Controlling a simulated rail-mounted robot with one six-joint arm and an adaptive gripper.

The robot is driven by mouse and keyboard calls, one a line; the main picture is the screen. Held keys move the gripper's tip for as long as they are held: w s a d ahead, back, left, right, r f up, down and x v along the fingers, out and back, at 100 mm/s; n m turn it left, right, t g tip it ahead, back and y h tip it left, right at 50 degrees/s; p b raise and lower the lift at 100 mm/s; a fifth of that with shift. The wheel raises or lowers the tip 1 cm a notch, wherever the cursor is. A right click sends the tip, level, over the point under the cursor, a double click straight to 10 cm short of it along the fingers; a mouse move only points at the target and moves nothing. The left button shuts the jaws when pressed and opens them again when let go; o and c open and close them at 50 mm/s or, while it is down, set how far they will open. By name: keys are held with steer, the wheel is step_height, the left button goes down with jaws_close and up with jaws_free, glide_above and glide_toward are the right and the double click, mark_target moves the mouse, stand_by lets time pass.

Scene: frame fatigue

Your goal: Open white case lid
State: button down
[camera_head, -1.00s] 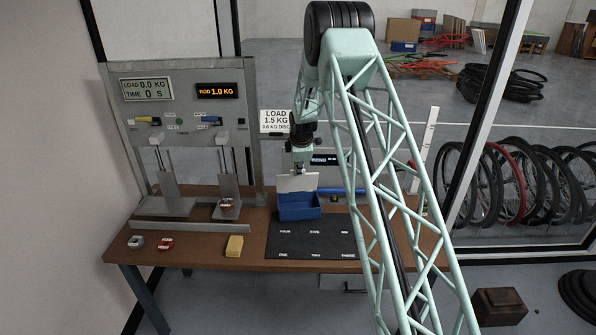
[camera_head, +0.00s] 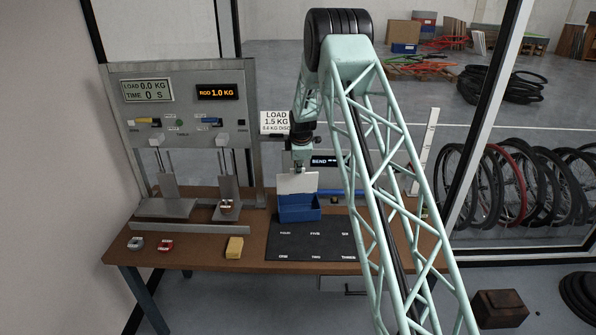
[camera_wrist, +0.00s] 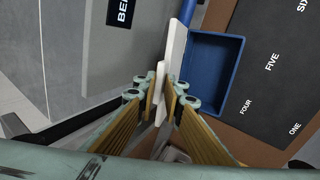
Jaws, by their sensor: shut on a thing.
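The case is a blue open-topped box (camera_head: 300,209) on the bench, with its white lid (camera_head: 297,184) standing up along its back edge. The lid looks close to upright. In the wrist view the lid (camera_wrist: 176,48) shows as a thin white edge beside the empty-looking blue box (camera_wrist: 213,72). My gripper (camera_head: 299,169) is above the case at the lid's upper edge. In the wrist view my gripper (camera_wrist: 165,98) is shut on the lid, with the white edge between its fingers.
A dark mat (camera_head: 310,240) with number labels lies in front of the case. A yellow block (camera_head: 234,247), a red disc (camera_head: 166,245) and a grey disc (camera_head: 136,243) lie on the bench front left. The test rig (camera_head: 180,110) stands behind left. A sign (camera_head: 274,122) is near my wrist.

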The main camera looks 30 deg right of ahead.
steer(key=shift+w+d, duration=0.15)
steer(key=shift+w, duration=0.35)
steer(key=shift+w+d, duration=0.15)
steer(key=shift+w, duration=0.35)
steer(key=c, duration=2.8)
jaws_free()
steer(key=shift+f, duration=0.1)
steer(key=shift+v, duration=6.1)
